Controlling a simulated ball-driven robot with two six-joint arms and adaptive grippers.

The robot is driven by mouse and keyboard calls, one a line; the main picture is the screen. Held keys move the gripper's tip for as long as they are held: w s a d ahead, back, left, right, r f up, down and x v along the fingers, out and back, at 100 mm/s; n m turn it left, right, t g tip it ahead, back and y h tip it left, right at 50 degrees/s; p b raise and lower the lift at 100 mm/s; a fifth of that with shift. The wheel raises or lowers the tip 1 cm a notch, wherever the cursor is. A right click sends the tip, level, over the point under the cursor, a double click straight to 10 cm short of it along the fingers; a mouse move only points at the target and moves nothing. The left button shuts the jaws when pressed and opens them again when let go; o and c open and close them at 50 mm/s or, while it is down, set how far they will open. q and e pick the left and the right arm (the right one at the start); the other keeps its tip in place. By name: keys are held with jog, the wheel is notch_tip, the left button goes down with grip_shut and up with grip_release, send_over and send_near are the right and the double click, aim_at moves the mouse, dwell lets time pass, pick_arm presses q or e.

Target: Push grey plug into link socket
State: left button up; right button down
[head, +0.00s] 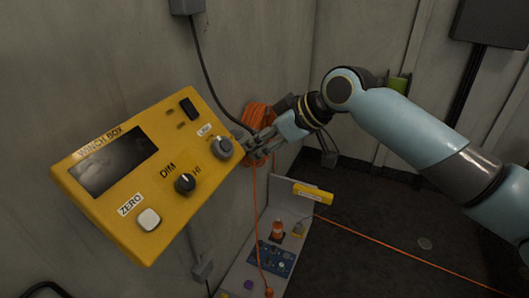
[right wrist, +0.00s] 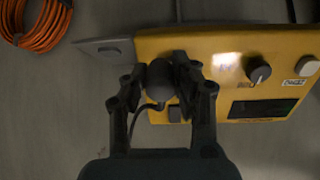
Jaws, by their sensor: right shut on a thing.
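The yellow winch box (head: 165,170) is on the left of the head view, with a LINK label (head: 204,130) near its right end. A round grey plug (head: 222,147) is at the link socket beside that label, and it covers the socket. My right gripper (head: 247,146) reaches it from the right and is shut on it. In the right wrist view the fingers close around the dark grey plug (right wrist: 159,78) over the box face (right wrist: 215,45), with a thin cable curving from it. I cannot tell how deep the plug sits. My left gripper is not in view.
The box also carries a grey dial (head: 185,184), a white ZERO button (head: 149,219), a dark switch (head: 189,108) and a screen (head: 115,162). A coiled orange cable (head: 258,117) hangs on the wall behind my gripper. A grey bench (head: 240,270) with small items stands below.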

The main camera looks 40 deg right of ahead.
aim_at(226, 145)
notch_tip(226, 145, up, 5)
jog(key=a+p, duration=0.1)
jog(key=p, duration=0.1)
jog(key=f+b, duration=0.1)
jog(key=w+a+f+b, duration=0.1)
jog(key=b, duration=0.1)
jog(key=a+f+b, duration=0.1)
jog(key=shift+w+n+y, duration=0.3)
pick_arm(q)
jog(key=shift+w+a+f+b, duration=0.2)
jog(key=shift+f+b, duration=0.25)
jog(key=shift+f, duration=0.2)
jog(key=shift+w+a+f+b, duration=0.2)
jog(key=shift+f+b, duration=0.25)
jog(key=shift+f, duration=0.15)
pick_arm(e)
jog(key=shift+x, duration=0.75)
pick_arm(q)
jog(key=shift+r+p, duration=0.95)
pick_arm(e)
jog(key=shift+r, duration=0.1)
jog(key=shift+w+a+f, duration=0.2)
jog(key=shift+w+f, duration=0.1)
jog(key=shift+w, duration=0.05)
dwell(0.4)
